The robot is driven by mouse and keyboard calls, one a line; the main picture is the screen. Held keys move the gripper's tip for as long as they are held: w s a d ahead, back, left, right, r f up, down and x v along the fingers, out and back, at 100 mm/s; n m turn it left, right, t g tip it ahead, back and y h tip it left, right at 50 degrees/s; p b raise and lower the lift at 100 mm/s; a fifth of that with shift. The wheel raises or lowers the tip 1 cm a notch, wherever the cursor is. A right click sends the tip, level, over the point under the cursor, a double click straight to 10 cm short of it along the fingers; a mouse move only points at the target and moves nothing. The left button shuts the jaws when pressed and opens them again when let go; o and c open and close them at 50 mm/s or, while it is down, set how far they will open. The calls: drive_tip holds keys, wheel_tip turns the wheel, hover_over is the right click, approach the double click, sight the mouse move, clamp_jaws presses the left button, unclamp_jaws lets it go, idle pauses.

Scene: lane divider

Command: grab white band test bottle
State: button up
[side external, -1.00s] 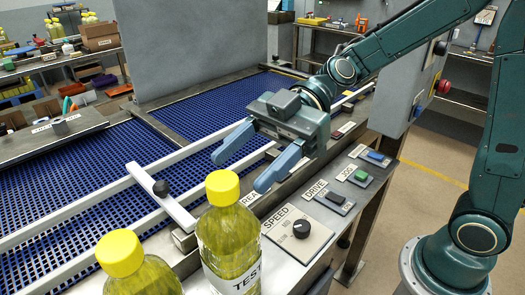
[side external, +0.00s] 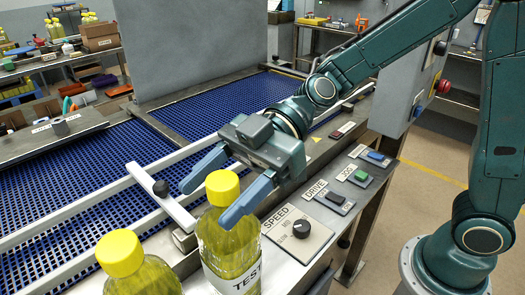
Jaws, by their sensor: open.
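The white band test bottle (side external: 232,272) stands upright in the foreground, with yellow liquid, a yellow cap and a white band lettered "TEST". My gripper (side external: 210,202) is open, its two blue-grey fingers pointing toward the bottle. In the picture the fingers lie on either side of the yellow cap, and the right finger covers part of the bottle's shoulder. I cannot tell how far the fingers are from the bottle in depth. A second yellow-capped bottle (side external: 125,258) stands to the left, cut off by the bottom edge; no band shows on it.
The blue mesh conveyor (side external: 70,200) with white guide rails lies to the left. A white bar with a black knob (side external: 161,188) is near the bottles. The control panel with a SPEED knob (side external: 301,229) is to the right. A grey upright panel (side external: 190,50) stands behind.

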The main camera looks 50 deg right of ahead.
drive_tip(key=shift+a+f, duration=0.15)
drive_tip(key=shift+a, duration=0.35)
clamp_jaws()
idle(0.3)
